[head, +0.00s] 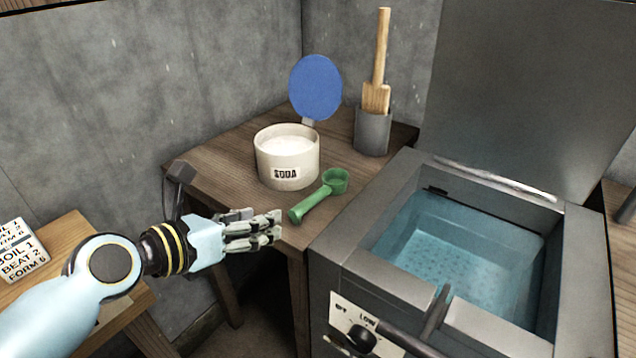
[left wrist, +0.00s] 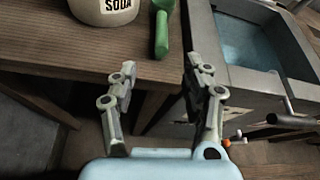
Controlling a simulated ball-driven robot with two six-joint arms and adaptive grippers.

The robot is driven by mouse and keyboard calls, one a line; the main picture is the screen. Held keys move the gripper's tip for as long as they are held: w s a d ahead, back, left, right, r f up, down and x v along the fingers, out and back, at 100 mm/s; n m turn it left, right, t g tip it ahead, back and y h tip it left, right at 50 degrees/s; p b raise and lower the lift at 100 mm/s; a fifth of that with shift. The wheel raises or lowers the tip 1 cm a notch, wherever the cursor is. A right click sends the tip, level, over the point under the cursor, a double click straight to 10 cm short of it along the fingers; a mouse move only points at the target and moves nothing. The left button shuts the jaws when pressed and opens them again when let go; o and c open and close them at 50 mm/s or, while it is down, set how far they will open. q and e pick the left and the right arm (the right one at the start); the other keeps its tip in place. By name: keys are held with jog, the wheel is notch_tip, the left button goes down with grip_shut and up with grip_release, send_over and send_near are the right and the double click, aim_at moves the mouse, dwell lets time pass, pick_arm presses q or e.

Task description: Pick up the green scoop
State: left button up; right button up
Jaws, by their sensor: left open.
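The green scoop (head: 320,194) lies on the wooden table, its round bowl towards the back right and its handle pointing to the front left. My left gripper (head: 280,228) is open and empty at the table's front edge, just short of the handle end and apart from it. In the left wrist view the scoop (left wrist: 162,28) shows at the top, ahead of and between the open fingers (left wrist: 158,75); the top of the picture cuts off part of it. My right gripper is not in view.
A grey holder (head: 372,133) with a wooden paddle (head: 379,70) stands further back. A grey vat (head: 335,250) of water, lid up, stands close on the right. A sign (head: 18,250) is at left.

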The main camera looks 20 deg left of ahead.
aim_at(289, 214)
pick_arm(q)
jog(key=b+x, duration=0.1)
jog(key=x, duration=0.4)
jog(key=shift+d+f, duration=0.1)
jog(key=shift+f, duration=0.05)
jog(key=shift+w, duration=0.15)
jog(key=x, duration=0.1)
jog(key=b+x, duration=0.1)
jog(key=x, duration=0.1)
jog(key=b+x, duration=0.1)
jog(key=x, duration=0.1)
jog(key=shift+d+f, duration=0.1)
jog(key=shift+f, duration=0.15)
jog(key=shift+c, duration=0.5)
grip_shut()
